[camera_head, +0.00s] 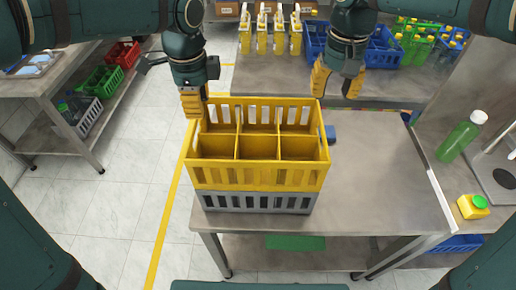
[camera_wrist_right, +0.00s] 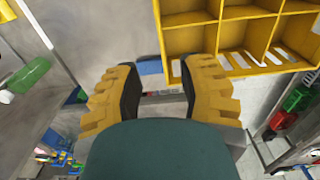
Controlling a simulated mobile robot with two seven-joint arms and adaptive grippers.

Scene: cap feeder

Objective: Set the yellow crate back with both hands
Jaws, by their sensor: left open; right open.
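The yellow crate (camera_head: 258,178) has several empty compartments and sits upright on top of a grey crate (camera_head: 258,203) at the left part of the metal table. My left gripper (camera_head: 193,104) is at the crate's far left corner, fingers pointing down; I cannot tell whether it touches the rim. My right gripper (camera_head: 336,82) is open and empty, above and beyond the crate's far right corner, apart from it. In the right wrist view, its two fingers (camera_wrist_right: 160,78) are spread with nothing between them, and the yellow crate (camera_wrist_right: 232,36) shows at upper right.
A small blue object (camera_head: 330,133) lies right of the crate. Yellow bottle carriers (camera_head: 262,36) and blue crates (camera_head: 383,53) stand behind.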

